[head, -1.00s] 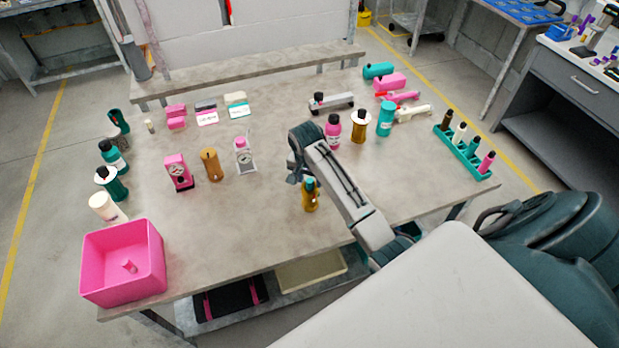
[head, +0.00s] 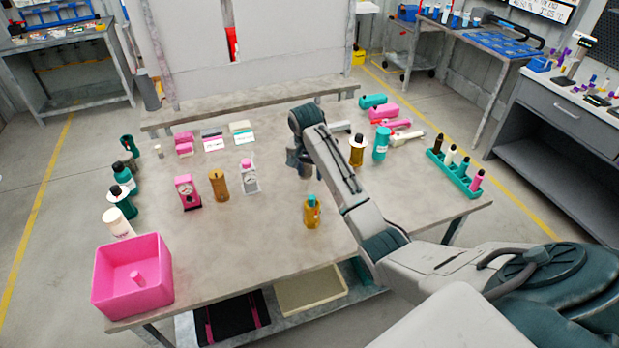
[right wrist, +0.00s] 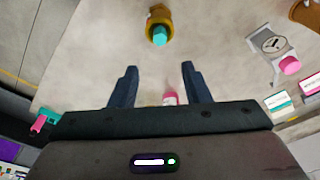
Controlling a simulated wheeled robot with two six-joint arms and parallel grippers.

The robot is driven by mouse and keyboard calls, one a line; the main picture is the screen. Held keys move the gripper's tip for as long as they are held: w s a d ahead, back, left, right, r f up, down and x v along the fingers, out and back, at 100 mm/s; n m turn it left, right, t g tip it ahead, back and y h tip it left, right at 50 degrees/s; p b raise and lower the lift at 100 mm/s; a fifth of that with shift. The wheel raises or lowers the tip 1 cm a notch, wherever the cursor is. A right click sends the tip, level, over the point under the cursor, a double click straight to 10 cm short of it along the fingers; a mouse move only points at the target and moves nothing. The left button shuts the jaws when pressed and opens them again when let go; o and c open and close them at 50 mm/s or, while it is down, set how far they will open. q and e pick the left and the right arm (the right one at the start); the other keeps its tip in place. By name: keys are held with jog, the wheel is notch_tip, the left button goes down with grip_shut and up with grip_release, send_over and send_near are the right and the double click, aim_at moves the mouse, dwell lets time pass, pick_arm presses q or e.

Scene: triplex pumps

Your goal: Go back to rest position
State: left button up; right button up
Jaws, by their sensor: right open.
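My right gripper (head: 303,170) hangs over the middle of the worktable (head: 262,262), open and empty. In the right wrist view its two fingers (right wrist: 159,72) stand wide apart with nothing between them but background. An amber bottle with a teal cap (head: 312,213) stands upright on the table, apart from the gripper, nearer the front edge. It also shows in the right wrist view (right wrist: 158,28), beyond the fingertips. My left gripper is not in view. My right arm hides part of the table's back right, including most of a pink bottle, which shows in the right wrist view (right wrist: 170,98).
A pink bin (head: 158,283) sits at the front left corner. Bottles line the left edge. A pink gauge device (head: 187,193), a brown bottle (head: 219,185) and a grey gauge device (head: 249,178) stand left of the gripper. A teal rack (head: 455,177) is at the right.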

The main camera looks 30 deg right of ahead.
jog(key=s+a+f+n+t, duration=0.1)
jog(key=s+a+f+n, duration=0.3)
jog(key=s, duration=0.5)
jog(key=s+a+f+n, duration=0.25)
jog(key=s+f, duration=0.35)
jog(key=s, duration=0.4)
jog(key=s+a+r+n+t, duration=0.1)
jog(key=s+a+r+n, duration=0.15)
jog(key=s, duration=0.75)
jog(key=s+a+r+n+t, duration=0.15)
jog(key=s+a, duration=0.25)
jog(key=s, duration=0.6)
jog(key=d+f+g+b, duration=0.25)
jog(key=f+b, duration=0.55)
jog(key=f, duration=3)
pick_arm(q)
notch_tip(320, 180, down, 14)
jog(key=b, duration=0.6)
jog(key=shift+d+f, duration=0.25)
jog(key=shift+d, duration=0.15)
pick_arm(e)
jog(key=s+d+f, duration=0.1)
jog(key=s+f, duration=0.8)
jog(key=f, duration=0.4)
jog(key=s+d+f, duration=0.1)
jog(key=s+f, duration=0.9)
jog(key=f, duration=0.3)
jog(key=shift+g+y, duration=0.3)
jog(key=shift+g, duration=0.1)
